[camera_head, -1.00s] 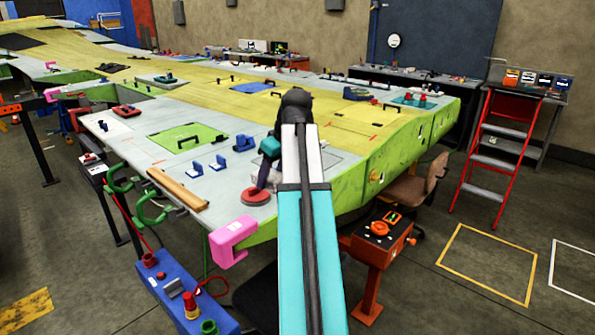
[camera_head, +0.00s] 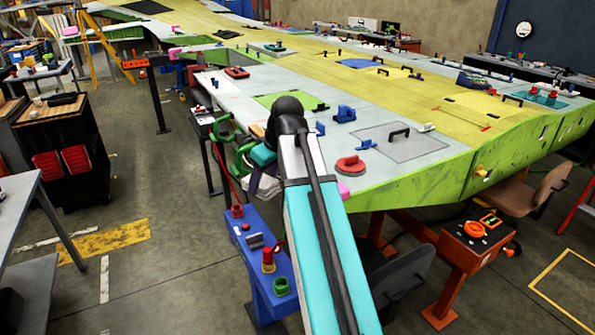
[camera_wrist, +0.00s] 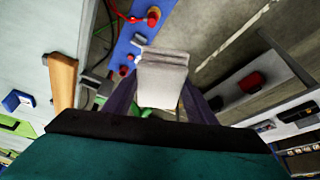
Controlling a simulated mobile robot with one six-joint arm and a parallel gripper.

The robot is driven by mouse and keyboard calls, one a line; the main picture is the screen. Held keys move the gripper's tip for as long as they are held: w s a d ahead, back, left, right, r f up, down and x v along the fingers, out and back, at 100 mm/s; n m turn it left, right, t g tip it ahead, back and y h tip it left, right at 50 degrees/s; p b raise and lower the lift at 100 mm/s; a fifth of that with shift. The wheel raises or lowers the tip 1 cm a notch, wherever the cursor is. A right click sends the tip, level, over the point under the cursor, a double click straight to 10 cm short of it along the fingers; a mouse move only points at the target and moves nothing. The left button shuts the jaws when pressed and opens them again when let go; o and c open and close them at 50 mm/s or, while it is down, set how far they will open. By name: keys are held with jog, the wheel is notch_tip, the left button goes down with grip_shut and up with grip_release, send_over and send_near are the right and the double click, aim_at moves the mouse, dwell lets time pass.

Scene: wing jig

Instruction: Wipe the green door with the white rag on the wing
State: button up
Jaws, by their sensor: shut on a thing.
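The green door (camera_head: 272,101) is a flat green panel with a black handle, set in the wing's (camera_head: 400,176) grey top. A corner of it shows at the left edge of the wrist view (camera_wrist: 15,125). My gripper (camera_wrist: 160,95) is shut on the white rag (camera_wrist: 162,72), a pale folded block between its two dark fingers.
A red disc (camera_head: 351,166), a blue clamp (camera_head: 346,114) and a black-handled grey panel (camera_head: 400,140) are on the wing. A blue stand (camera_head: 262,265) with red and green knobs is below the edge. An orange stand (camera_head: 470,245) is at the right.

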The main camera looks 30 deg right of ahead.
jog(key=a+f+m+b, duration=0.1)
jog(key=a+f, duration=0.3)
jog(key=a, duration=0.5)
jog(key=a+f+m+h+b, duration=0.1)
jog(key=a+f+m+b, duration=0.1)
jog(key=a, duration=0.7)
jog(key=shift+w+f+m+h, duration=0.3)
jog(key=shift+f+m, duration=0.2)
jog(key=shift+f, duration=0.6)
jog(key=shift+a, duration=0.15)
